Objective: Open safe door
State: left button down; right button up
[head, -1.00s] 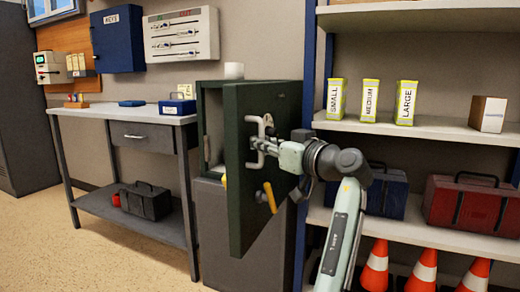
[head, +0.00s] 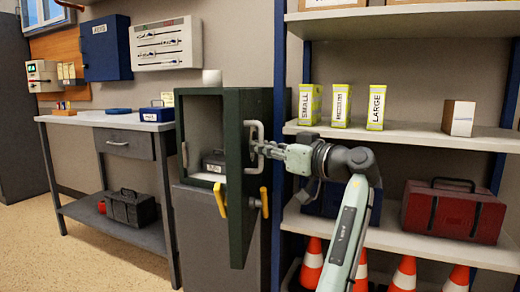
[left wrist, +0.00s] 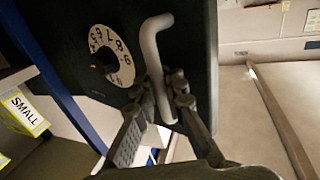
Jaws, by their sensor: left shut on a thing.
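The dark green safe door (head: 237,205) stands open, swung out to the right of the safe. Through the gap, the pale safe interior (head: 201,120) shows, with a small dark box (head: 214,161) on its floor. My left gripper (head: 262,148) is at the door's front face, shut on the grey door handle (head: 251,128). In the left wrist view, the fingers (left wrist: 163,90) close around the bent handle (left wrist: 152,58), next to a white numbered dial (left wrist: 122,66). My right gripper is not in view.
Shelves to the right hold labelled boxes (head: 376,107), a red toolbox (head: 452,211) and several traffic cones (head: 403,275). A blue shelf post (head: 279,100) stands close behind the door. A workbench (head: 95,119) is on the left. The floor (head: 40,240) in front of it is clear.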

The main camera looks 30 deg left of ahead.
pick_arm(q)
jog(key=shift+d+r, duration=0.1)
jog(key=shift+r, duration=0.1)
jog(key=c, duration=1.6)
grip_release()
jog(key=shift+s, duration=0.15)
jog(key=shift+f, duration=0.1)
jog(key=shift+d, duration=0.1)
jog(key=v, duration=1.2)
